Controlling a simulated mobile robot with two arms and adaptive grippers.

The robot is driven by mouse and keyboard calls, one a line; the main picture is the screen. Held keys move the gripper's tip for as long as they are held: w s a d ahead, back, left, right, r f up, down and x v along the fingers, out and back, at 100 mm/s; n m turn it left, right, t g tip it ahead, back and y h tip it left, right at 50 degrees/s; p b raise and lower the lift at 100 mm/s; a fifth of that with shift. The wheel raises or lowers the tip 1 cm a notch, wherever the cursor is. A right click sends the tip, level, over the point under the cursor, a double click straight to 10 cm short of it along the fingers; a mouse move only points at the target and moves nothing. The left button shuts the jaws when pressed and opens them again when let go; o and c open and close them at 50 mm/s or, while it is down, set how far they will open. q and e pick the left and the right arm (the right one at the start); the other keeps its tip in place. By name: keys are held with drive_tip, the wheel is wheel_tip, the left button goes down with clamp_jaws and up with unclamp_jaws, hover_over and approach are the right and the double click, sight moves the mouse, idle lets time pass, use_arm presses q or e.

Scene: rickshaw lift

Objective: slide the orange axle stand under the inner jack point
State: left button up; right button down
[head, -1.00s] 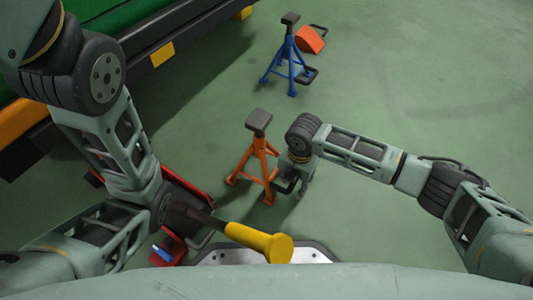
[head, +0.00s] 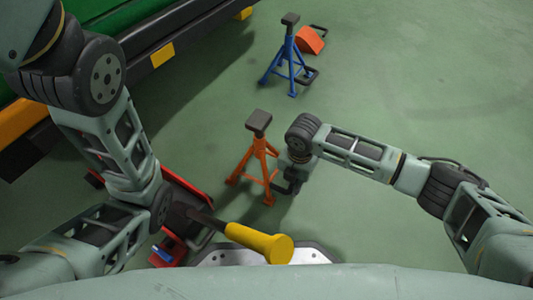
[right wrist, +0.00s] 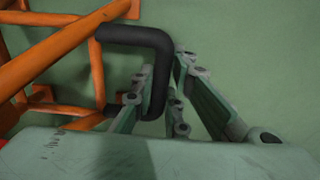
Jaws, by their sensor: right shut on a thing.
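The orange axle stand (head: 258,160) stands upright on the green floor in the middle of the head view, with a dark saddle on top. My right gripper (head: 289,184) is at its right side, low down, shut on its black handle. In the right wrist view the handle (right wrist: 125,34) runs down between the fingers (right wrist: 163,75), and orange legs (right wrist: 50,60) fill the left. Yellow blocks (head: 162,55) show along the lower edge of the green vehicle (head: 150,15); I cannot tell which marks the inner jack point. My left gripper is not in view.
A blue axle stand (head: 290,60) and an orange-red wedge (head: 311,40) stand at the back. A red jack (head: 170,250), partly behind my left arm, and a yellow-gripped handle (head: 260,243) are at the front left. Floor between the orange stand and vehicle is clear.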

drive_tip(key=shift+w+a, duration=0.65)
drive_tip(key=shift+a, duration=0.1)
drive_tip(key=shift+w+a+r+b, duration=0.1)
drive_tip(key=shift+w+a+b, duration=0.3)
drive_tip(key=shift+a, duration=0.35)
drive_tip(key=shift+w+a+b, duration=0.15)
drive_tip(key=shift+w+a, duration=0.3)
drive_tip(key=shift+a, duration=0.25)
drive_tip(key=shift+w+a+b, duration=0.3)
drive_tip(key=shift+w+a, duration=0.1)
drive_tip(key=shift+a, duration=0.2)
drive_tip(key=shift+w+a+b, duration=0.25)
drive_tip(key=shift+w+a, duration=0.15)
drive_tip(key=shift+a, duration=0.2)
drive_tip(key=shift+w+a+b, duration=0.7)
drive_tip(key=shift+a, duration=0.25)
drive_tip(key=shift+w+a+b, duration=0.65)
drive_tip(key=shift+a+b, duration=0.05)
drive_tip(key=shift+a, duration=0.2)
drive_tip(key=shift+w+a, duration=0.15)
drive_tip(key=shift+a, duration=0.1)
